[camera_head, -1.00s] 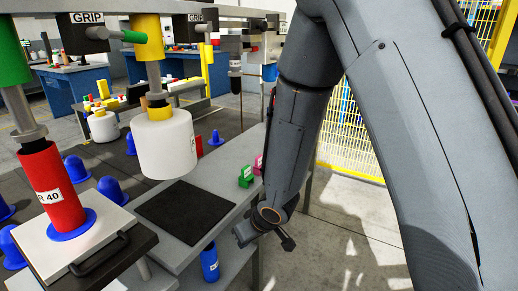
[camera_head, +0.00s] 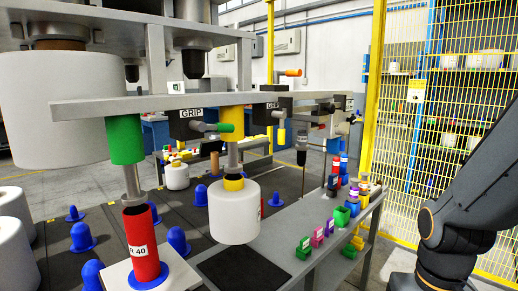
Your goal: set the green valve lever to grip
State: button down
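The green valve lever (camera_head: 228,128) has a grey shaft and a green tip. It sticks out sideways to the right from a dark valve box (camera_head: 184,124) under the beam. A "GRIP" label (camera_head: 191,112) sits on the box, above and left of the tip. No other setting label on this box can be read. The tip overlaps the yellow cylinder (camera_head: 230,113) in the picture. My gripper is not in view; only part of my arm shows at the right, well apart from the lever.
A white bobbin (camera_head: 234,213) hangs under the yellow cylinder. Small coloured items line the grey bench (camera_head: 325,212). A yellow fence (camera_head: 440,120) stands at right.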

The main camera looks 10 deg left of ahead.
aim_at(194, 125)
jog(key=u, duration=0.3)
jog(key=i, duration=0.35)
jog(key=z, duration=1.2)
jog(key=i, duration=0.55)
jog(key=u, duration=1.2)
